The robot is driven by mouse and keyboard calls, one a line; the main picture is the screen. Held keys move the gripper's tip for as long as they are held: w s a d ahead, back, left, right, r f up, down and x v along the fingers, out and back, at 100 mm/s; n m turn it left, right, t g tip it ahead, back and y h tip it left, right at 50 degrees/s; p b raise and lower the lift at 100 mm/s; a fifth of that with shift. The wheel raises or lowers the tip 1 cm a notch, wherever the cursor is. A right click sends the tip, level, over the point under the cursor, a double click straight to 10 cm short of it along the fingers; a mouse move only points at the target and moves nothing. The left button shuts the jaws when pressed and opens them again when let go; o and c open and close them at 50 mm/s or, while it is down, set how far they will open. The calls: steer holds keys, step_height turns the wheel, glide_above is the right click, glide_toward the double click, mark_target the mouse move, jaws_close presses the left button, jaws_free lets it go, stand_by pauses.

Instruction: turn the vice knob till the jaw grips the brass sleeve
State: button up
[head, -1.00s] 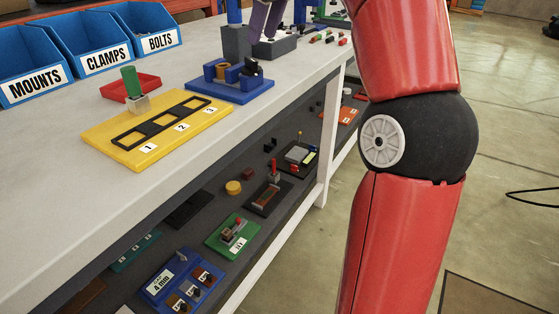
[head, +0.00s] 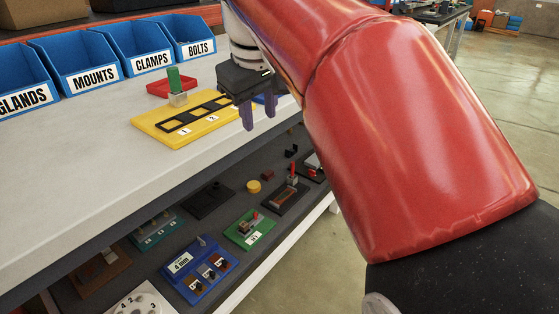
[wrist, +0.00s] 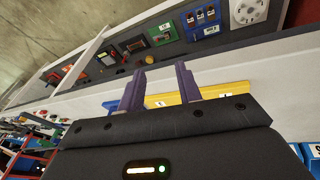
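The vice (head: 264,99) is mostly hidden behind my gripper. Only a bit of its blue base shows, at the right end of the yellow plate on the bench. Its knob, jaw and brass sleeve cannot be made out now. My gripper (head: 259,116) points down in front of the vice, near the bench's front edge. In the wrist view, its purple fingers (wrist: 161,80) are apart with nothing between them. A blue part (wrist: 112,104), probably the vice base, shows beside the left finger there.
A yellow plate (head: 157,135) with a black frame lies on the bench, with a red tray (head: 163,88) and a green-topped block (head: 174,80) behind it. Blue bins (head: 86,70) line the back. The lower shelf (head: 205,225) holds several small fixtures. The bench's front left is clear.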

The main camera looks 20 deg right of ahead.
steer(key=s+d+f+m+t, duration=0.1)
steer(key=s+f+m, duration=0.1)
steer(key=s+f, duration=0.4)
steer(key=shift+s+d+h+p, duration=0.2)
steer(key=shift+s+h+p, duration=0.15)
steer(key=shift+s, duration=0.1)
steer(key=shift+f, duration=0.1)
